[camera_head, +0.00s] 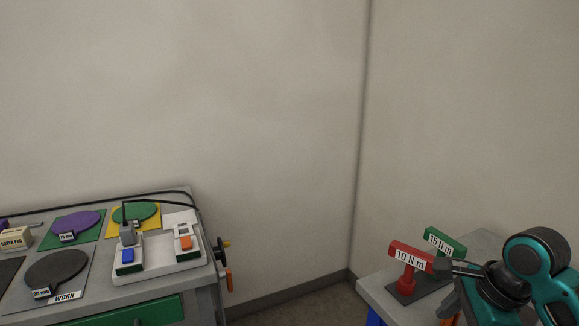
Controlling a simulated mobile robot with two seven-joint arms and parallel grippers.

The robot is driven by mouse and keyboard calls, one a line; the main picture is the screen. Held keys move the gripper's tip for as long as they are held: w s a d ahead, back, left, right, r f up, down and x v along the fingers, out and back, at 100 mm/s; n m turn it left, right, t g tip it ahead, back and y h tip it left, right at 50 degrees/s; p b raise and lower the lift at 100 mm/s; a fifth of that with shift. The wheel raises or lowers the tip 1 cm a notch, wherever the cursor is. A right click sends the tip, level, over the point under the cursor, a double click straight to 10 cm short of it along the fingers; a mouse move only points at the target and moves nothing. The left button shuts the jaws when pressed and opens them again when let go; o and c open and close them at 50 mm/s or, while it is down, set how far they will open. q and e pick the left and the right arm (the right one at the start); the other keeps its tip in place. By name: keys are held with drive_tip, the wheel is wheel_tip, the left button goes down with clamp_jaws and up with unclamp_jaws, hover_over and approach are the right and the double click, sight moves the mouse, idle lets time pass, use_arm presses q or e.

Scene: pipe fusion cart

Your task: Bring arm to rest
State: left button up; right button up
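My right arm, teal and black, comes in at the lower right. Its dark gripper (452,267) points left, with its tip at the right end of the red T-shaped handle marked 10 N m (410,260). I cannot tell whether the fingers touch or hold that handle, or whether they are open or shut. The red handle stands upright on a dark base plate. A green handle marked 15 N m (444,242) stands just behind it. My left gripper is not in view.
A grey cart (188,285) at the left carries a black disc (56,268), a purple disc (76,223), a green disc (135,211) and a white tray (160,262) with blue and orange blocks. A grey side table (380,288) holds the handles. Open floor lies between.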

drive_tip(key=s+a+f+n+h, duration=0.1)
drive_tip(key=s+a+f+n, duration=0.25)
drive_tip(key=s+n, duration=0.35)
drive_tip(key=s+a+f+n, duration=0.2)
drive_tip(key=s+f+n, duration=0.2)
drive_tip(key=s+n, duration=0.25)
drive_tip(key=s+a+f+n+h, duration=0.1)
drive_tip(key=s+a+f+n, duration=0.25)
drive_tip(key=s+n, duration=0.4)
drive_tip(key=w+a+f+n+t+y, duration=0.1)
drive_tip(key=w+a+f+t, duration=0.1)
drive_tip(key=w+f+t, duration=0.5)
drive_tip(key=shift+w+f+t+y, duration=0.35)
drive_tip(key=shift+w+f, duration=0.45)
drive_tip(key=shift+f, duration=0.55)
